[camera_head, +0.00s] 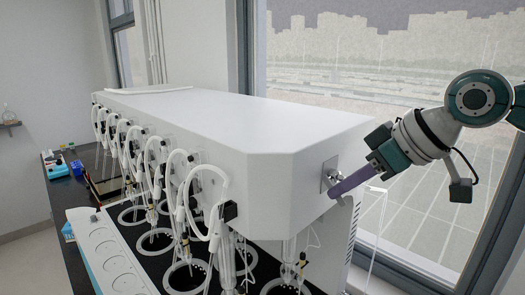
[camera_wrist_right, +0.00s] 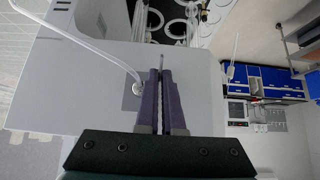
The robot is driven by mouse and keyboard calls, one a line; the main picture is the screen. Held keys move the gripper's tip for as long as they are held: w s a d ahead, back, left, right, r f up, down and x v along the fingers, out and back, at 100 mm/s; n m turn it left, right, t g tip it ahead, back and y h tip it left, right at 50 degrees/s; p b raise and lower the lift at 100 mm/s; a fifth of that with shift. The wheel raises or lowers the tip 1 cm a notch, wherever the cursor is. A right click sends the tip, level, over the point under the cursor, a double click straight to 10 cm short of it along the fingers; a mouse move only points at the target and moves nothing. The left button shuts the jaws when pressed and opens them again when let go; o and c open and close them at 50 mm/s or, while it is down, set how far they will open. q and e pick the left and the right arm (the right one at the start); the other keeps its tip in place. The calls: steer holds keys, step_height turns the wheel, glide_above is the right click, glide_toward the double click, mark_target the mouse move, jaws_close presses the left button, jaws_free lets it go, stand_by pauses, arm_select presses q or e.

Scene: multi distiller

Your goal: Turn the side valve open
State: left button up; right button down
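The side valve (camera_head: 328,171) is a small metal fitting with a square plate on the right end face of the white distiller (camera_head: 250,125). My right gripper (camera_head: 336,191) reaches in from the right with its purple fingers at the valve. In the right wrist view the fingers (camera_wrist_right: 161,72) lie close together, with a thin metal piece, seemingly the valve's handle, between and just past their tips. The valve's round base (camera_wrist_right: 137,88) shows beside the left finger. The fingers partly hide the handle. My left gripper is not in view.
Several white hoses and glass vessels line the distiller's front left side (camera_head: 160,170). A white tube (camera_wrist_right: 85,45) runs to the valve in the wrist view. A window (camera_head: 390,90) stands behind my right arm. Blue cabinets (camera_wrist_right: 275,85) are farther off.

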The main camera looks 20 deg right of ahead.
steer(key=r+g+p, duration=0.1)
steer(key=g+h+p, duration=0.1)
steer(key=shift+w+a+r+g+p, duration=0.15)
steer(key=shift+w+r+g+p, duration=0.05)
steer(key=shift+r+g+p, duration=0.15)
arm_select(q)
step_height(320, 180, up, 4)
arm_select(e)
steer(key=shift+g, duration=0.45)
steer(key=shift+w+g+h, duration=0.1)
steer(key=shift+g+h, duration=0.3)
steer(key=shift+g+h+b, duration=0.3)
steer(key=shift+g+b, duration=0.45)
steer(key=shift+g, duration=0.15)
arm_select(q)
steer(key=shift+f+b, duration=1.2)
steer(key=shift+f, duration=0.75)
arm_select(e)
steer(key=shift+w+a+r+g+h, duration=0.15)
steer(key=shift+g+h, duration=0.25)
steer(key=shift+g, duration=0.4)
steer(key=shift+r, duration=0.1)
steer(key=c, duration=1)
jaws_free()
steer(key=shift+c, duration=0.2)
